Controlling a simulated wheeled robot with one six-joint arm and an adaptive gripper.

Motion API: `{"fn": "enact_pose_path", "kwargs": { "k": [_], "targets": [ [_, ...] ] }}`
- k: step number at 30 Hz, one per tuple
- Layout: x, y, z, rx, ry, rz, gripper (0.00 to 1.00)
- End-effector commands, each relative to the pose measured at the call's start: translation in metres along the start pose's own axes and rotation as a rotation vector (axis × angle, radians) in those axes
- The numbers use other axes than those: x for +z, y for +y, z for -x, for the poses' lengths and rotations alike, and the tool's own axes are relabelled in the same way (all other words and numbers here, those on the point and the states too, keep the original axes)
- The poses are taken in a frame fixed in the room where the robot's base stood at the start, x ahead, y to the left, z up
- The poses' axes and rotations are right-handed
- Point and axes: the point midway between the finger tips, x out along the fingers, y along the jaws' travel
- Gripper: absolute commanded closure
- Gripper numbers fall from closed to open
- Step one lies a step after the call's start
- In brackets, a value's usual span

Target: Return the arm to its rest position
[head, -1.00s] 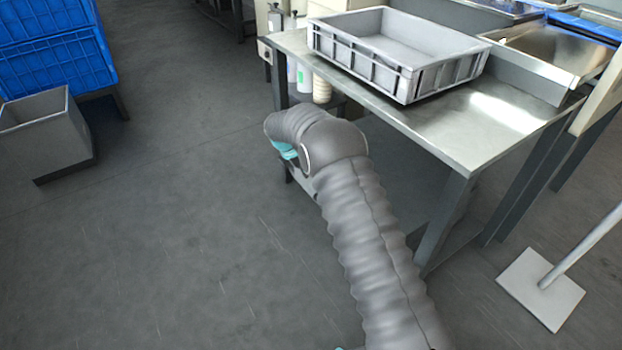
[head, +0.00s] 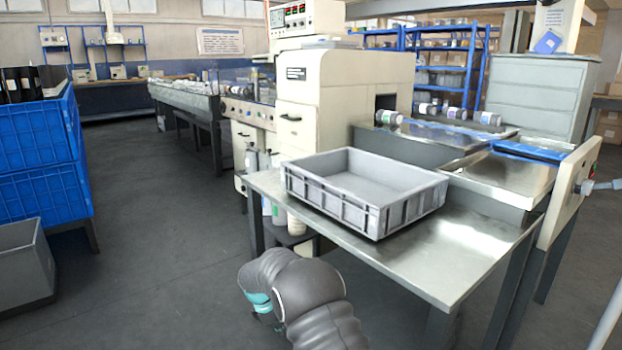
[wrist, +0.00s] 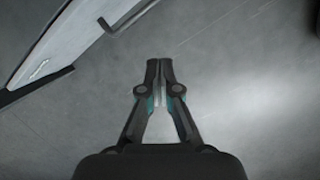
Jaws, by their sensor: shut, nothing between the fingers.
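My gripper (wrist: 161,68) shows in the wrist view with its two dark fingers together and nothing between them, above bare grey floor. In the head view my grey sleeved arm is bent at the bottom centre, in front of the steel table (head: 451,262). The gripper itself is hidden there behind the arm; only a teal part of the wrist shows.
An empty grey crate (head: 372,214) stands on the steel table. The cream wrapping machine (head: 330,92) is behind it, with several bottles on its outfeed. Blue crates (head: 40,185) and a grey bin (head: 24,268) stand at left. The floor between is clear.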

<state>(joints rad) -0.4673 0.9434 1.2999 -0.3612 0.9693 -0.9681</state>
Motion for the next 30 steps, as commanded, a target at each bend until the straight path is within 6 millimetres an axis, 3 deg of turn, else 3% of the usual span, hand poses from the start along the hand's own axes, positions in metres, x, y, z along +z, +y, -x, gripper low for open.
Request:
{"fn": "enact_pose_path", "kwargs": {
  "k": [8, 21, 30],
  "targets": [
    [0.038, -0.054, 0.038, -0.075, 0.034, -0.362, 1.00],
    [0.133, -0.149, 0.132, -0.140, 0.114, -0.927, 1.00],
    [0.188, -0.221, 0.181, -0.154, 0.185, -1.221, 1.00]
  ]
}}
